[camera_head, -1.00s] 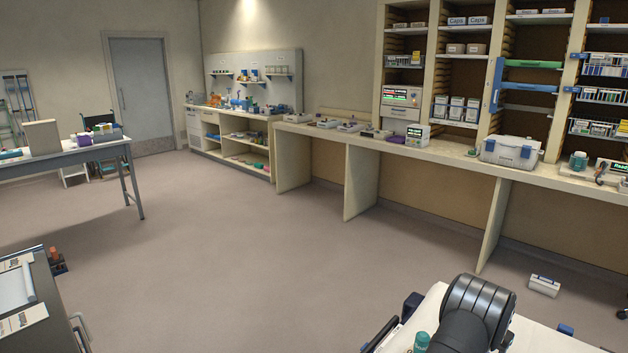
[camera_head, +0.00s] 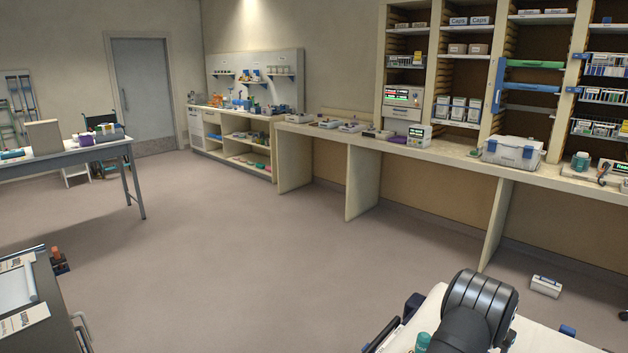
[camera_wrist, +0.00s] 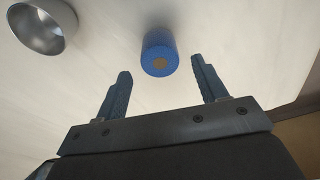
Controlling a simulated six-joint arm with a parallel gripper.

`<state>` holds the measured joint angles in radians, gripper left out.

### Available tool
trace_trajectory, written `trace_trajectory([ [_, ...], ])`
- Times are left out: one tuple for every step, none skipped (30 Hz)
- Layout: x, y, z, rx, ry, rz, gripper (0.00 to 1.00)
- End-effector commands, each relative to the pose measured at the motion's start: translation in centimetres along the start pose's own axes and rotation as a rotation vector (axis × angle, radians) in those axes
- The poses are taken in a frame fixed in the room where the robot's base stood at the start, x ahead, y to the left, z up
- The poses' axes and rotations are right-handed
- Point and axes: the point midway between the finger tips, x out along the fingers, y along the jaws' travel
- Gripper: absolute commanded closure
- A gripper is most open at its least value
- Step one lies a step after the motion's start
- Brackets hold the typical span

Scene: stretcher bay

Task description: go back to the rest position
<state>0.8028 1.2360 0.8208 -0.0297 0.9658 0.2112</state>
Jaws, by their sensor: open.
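My gripper (camera_wrist: 161,85) shows in the wrist view with its two fingers spread apart. It is open and nothing is between the fingers. A blue cylinder (camera_wrist: 160,52) with a tan round centre stands on a pale surface (camera_wrist: 105,35), just beyond the fingertips and apart from them. In the head view part of my dark arm shows at the bottom right, over a white-topped surface (camera_head: 540,335). My gripper is out of sight in that view.
A metal bowl (camera_wrist: 42,27) sits left of the blue cylinder. A teal-capped item (camera_head: 422,342) stands beside my arm. A long counter (camera_head: 400,146) runs along the back wall, and a table (camera_head: 70,153) stands at left. The floor (camera_head: 230,240) between is largely clear.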

Motion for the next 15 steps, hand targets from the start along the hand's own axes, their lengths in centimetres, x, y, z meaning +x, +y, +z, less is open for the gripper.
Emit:
trace_trajectory([
  [-1.2, 0.0, -0.1, 0.000, 0.003, -0.001, 0.35],
  [-1.9, 0.0, -0.1, 0.000, 0.003, -0.001, 0.35],
  [-2.6, 0.0, -0.1, 0.000, 0.002, 0.000, 0.35],
  [-3.2, 0.0, -0.1, 0.000, 0.002, -0.001, 0.35],
  [-3.9, 0.0, -0.1, 0.000, 0.003, -0.001, 0.35],
  [-4.7, 0.0, -0.1, 0.000, 0.003, -0.001, 0.35],
  [-5.3, 0.0, -0.1, 0.000, 0.003, -0.001, 0.35],
  [-5.9, 0.0, -0.1, 0.000, 0.003, -0.001, 0.35],
  [-6.7, 0.0, -0.1, 0.000, 0.002, -0.001, 0.35],
  [-7.3, 0.0, -0.1, 0.000, 0.003, -0.001, 0.35],
  [-7.9, 0.0, 0.0, 0.000, 0.003, -0.001, 0.35],
  [-6.7, 0.0, 0.2, 0.000, -0.006, 0.001, 0.35],
  [-5.9, 0.0, 0.1, 0.000, -0.005, 0.001, 0.35],
  [-5.2, 0.0, 0.1, 0.000, -0.006, 0.001, 0.35],
  [-4.5, 0.0, 0.1, 0.000, -0.005, 0.001, 0.35],
])
